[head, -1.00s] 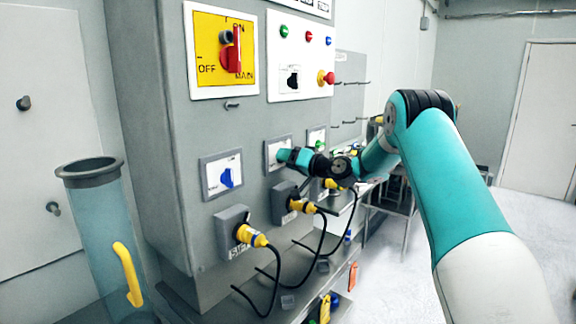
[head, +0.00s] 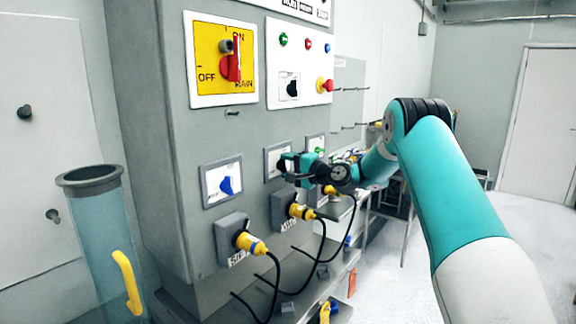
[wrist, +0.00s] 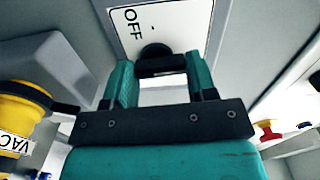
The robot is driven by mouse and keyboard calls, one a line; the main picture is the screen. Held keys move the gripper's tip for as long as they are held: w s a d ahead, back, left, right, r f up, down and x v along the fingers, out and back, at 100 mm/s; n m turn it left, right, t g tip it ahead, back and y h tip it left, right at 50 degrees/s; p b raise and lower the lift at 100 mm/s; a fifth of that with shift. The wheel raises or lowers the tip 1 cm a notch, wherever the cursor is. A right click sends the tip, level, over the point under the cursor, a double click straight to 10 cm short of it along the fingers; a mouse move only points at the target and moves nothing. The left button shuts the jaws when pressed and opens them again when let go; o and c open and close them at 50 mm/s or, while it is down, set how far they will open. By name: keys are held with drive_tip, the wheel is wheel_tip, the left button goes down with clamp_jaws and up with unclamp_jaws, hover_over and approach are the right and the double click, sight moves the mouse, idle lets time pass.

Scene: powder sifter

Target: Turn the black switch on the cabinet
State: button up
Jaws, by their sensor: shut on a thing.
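The cabinet (head: 150,120) is grey and fills the left and middle of the head view. My gripper (head: 284,163) is at a small white panel (head: 271,161) on its front, right of the panel with a blue switch. In the wrist view this panel (wrist: 190,25) reads "OFF", and a round black switch (wrist: 155,51) sits on it. My gripper (wrist: 160,72) has its teal fingers on either side of the switch's black handle and is shut on it. In the head view my gripper hides most of this switch.
A blue switch (head: 227,184) is on the panel to the left. Yellow plugs (head: 250,242) with hanging black cables stick out below. A yellow main-switch panel (head: 222,60) and a button panel (head: 300,60) are above. A clear cylinder (head: 95,240) stands at left.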

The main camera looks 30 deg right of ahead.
drive_tip(key=shift+d+f+m, duration=0.1)
drive_tip(key=shift+m, duration=0.4)
drive_tip(key=o, duration=0.9)
drive_tip(key=b+v, duration=0.7)
drive_tip(key=v, duration=1)
drive_tip(key=shift+s, duration=0.25)
